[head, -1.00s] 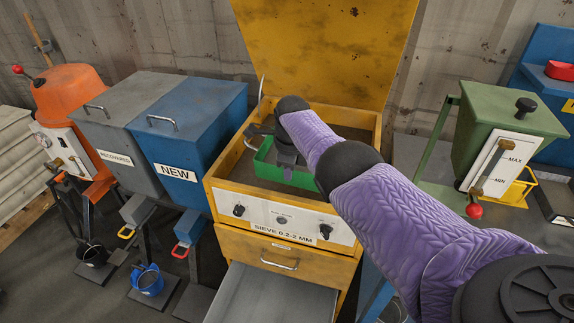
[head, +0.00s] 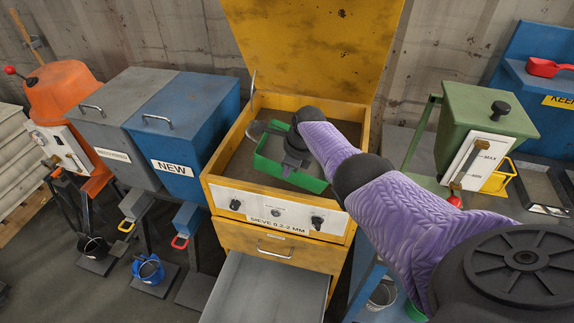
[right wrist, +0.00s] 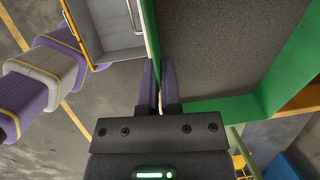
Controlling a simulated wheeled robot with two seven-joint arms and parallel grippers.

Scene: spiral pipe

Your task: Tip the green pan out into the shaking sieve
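The green pan (head: 303,179) is over the open bed of the yellow shaking sieve (head: 356,230), near the bed's middle. It sits at an angle to the sieve's front edge. My right gripper (head: 291,160) reaches in from the right and is shut on a wall of the pan. In the right wrist view the two fingers (right wrist: 159,85) stand on either side of the green wall (right wrist: 285,75). Grey grainy material (right wrist: 215,45) shows inside the pan. I cannot tell whether the pan touches the bed. My left gripper is not in view.
The sieve's yellow lid (head: 310,45) stands open behind. Its lower drawer (head: 265,290) is pulled out in front. The blue NEW bin (head: 185,130) is close on the left. A green hopper (head: 485,130) stands on the right, with a red scoop (head: 548,68) behind it.

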